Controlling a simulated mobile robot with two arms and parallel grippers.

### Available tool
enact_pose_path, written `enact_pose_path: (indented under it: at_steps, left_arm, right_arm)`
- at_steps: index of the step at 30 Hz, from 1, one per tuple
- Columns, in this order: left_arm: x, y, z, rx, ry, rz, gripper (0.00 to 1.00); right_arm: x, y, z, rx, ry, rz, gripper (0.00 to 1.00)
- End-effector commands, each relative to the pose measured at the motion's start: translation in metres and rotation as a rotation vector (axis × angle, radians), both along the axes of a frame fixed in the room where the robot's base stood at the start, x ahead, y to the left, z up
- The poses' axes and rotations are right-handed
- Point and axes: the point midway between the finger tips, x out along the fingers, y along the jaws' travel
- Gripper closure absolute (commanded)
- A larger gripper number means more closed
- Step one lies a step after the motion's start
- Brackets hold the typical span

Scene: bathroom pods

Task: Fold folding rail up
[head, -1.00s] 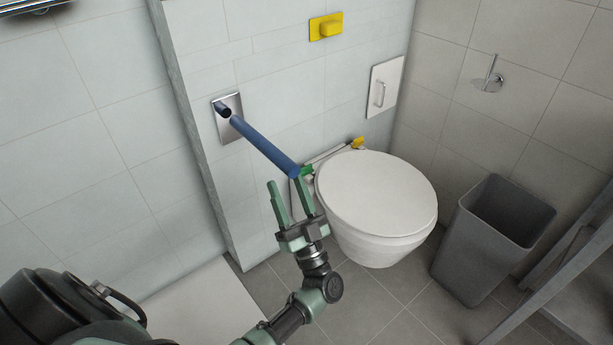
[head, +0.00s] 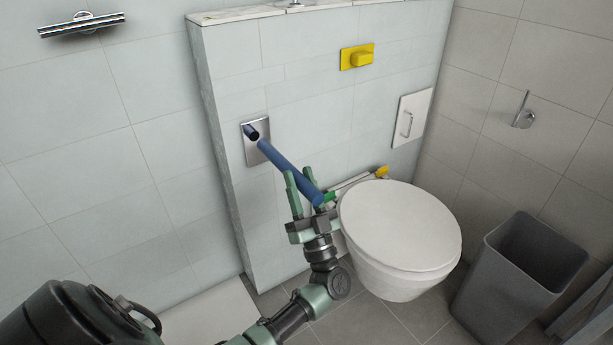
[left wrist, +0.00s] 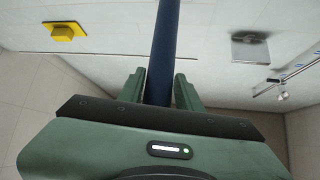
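The folding rail (head: 292,176) is a dark blue tube. It runs from a metal wall plate (head: 256,152), where a short blue stub shows, out and down toward the toilet. My left gripper (head: 299,171) is at the rail's outer part, with one finger on each side of it. In the left wrist view the rail (left wrist: 163,50) passes between the two fingers, which lie close against it. The gripper looks shut on the rail. My right gripper is not in view.
The white toilet (head: 400,232) stands just right of the gripper, close to the rail's end. A yellow plate (head: 357,57) is on the wall above. A grey bin (head: 505,285) stands at the right. The wall left of the rail is clear.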

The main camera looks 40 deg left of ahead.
Motion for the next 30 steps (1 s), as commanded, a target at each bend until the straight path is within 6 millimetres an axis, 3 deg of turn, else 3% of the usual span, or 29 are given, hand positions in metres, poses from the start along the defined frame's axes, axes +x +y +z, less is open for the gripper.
enact_pose_path:
  at_steps: [1,3,30]
  left_arm:
    - [0.0001,-0.0001,-0.0001,0.0,0.0,0.0,0.83]
    - [-0.0001,0.0,0.0,0.0,-0.001,0.001,1.0]
    - [-0.0015,0.0005,-0.001,-0.001,-0.001,0.004,1.0]
  right_arm:
    - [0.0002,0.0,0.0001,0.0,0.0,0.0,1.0]
    - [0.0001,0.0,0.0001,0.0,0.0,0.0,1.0]
    - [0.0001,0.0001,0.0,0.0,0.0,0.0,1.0]
